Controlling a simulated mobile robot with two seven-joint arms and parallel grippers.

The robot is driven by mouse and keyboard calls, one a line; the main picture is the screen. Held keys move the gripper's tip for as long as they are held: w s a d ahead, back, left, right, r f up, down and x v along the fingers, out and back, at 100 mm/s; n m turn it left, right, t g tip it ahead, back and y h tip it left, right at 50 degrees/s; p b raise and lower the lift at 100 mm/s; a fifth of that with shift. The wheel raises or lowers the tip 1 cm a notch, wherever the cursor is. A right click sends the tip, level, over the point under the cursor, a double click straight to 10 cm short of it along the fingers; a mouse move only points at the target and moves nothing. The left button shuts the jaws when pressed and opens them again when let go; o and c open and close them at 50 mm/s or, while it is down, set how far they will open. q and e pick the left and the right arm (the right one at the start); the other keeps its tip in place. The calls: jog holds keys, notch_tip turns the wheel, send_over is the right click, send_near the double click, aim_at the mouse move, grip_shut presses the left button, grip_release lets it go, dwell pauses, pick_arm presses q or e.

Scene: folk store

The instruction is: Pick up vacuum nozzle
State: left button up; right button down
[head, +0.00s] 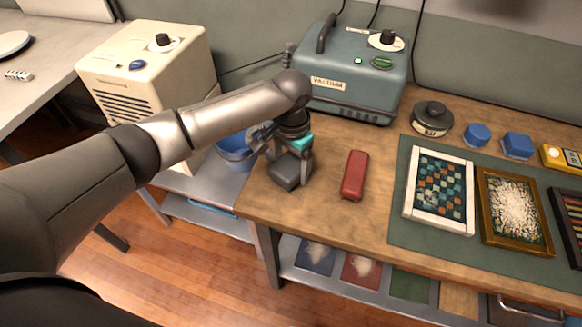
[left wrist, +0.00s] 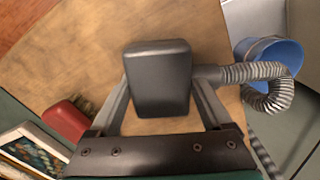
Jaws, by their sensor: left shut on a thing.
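The vacuum nozzle is a dark grey block (head: 289,171) at the left front corner of the wooden workbench. In the left wrist view the nozzle (left wrist: 158,78) sits between the two fingers, with a ribbed grey hose (left wrist: 255,72) running from it to the right. My left gripper (head: 292,158) points down and is shut on the nozzle. Whether the nozzle touches the bench is hard to tell. The teal vacuum unit (head: 355,75), labelled VACUUM, stands behind it. My right gripper is not in view.
A red block (head: 354,175) lies just right of the nozzle. A green mat (head: 405,232) holds a mosaic panel (head: 440,190) and a framed panel (head: 512,212). A blue bucket (head: 235,150) stands left of the bench edge. A cream machine (head: 150,70) stands farther left.

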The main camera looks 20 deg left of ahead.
aim_at(292, 163)
pick_arm(q)
jog(key=c, duration=0.5)
jog(key=shift+r+b, duration=0.15)
jog(key=shift+b, duration=0.5)
jog(key=shift+c, duration=0.2)
notch_tip(292, 163, up, 20)
jog(key=p, duration=0.5)
jog(key=shift+p, duration=0.35)
jog(key=shift+r, duration=0.1)
